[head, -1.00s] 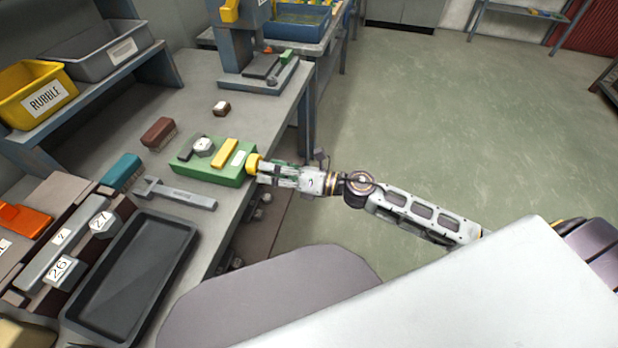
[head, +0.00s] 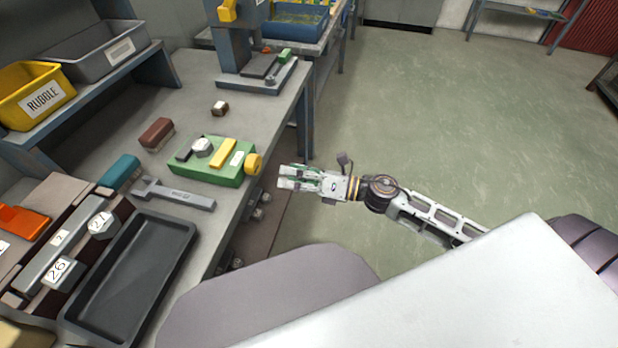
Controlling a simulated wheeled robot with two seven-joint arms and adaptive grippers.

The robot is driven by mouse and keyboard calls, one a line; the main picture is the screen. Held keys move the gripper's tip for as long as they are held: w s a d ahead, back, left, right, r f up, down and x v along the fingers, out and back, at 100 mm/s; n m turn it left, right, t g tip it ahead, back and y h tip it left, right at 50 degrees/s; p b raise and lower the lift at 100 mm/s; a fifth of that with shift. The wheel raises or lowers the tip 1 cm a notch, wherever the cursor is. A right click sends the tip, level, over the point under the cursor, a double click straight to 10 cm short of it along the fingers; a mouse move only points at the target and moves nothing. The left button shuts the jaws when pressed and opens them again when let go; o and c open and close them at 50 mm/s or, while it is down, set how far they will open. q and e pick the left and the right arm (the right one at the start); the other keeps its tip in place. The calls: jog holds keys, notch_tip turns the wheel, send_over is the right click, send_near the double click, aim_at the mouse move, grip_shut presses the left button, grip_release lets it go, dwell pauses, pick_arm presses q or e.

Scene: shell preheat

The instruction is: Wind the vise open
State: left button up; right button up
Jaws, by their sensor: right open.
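A green vise (head: 207,171) sits on the bench near its right edge. It carries a yellow block (head: 223,153), a dark jaw piece and a round light-grey part (head: 202,147) on top. A yellow knob (head: 254,164) sticks out from its right end, past the bench edge. The gap between the jaws is too small to judge. My right gripper (head: 284,177) is open and empty, to the right of the knob and apart from it, pointing left toward it. My left gripper is not in view.
A grey wrench (head: 178,195) lies in front of the vise, beside a black tray (head: 130,280). A blue-grey press (head: 235,45) stands behind. Floor to the right is clear.

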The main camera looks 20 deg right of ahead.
jog(key=shift+v, duration=2.1)
jog(key=shift+d, duration=0.1)
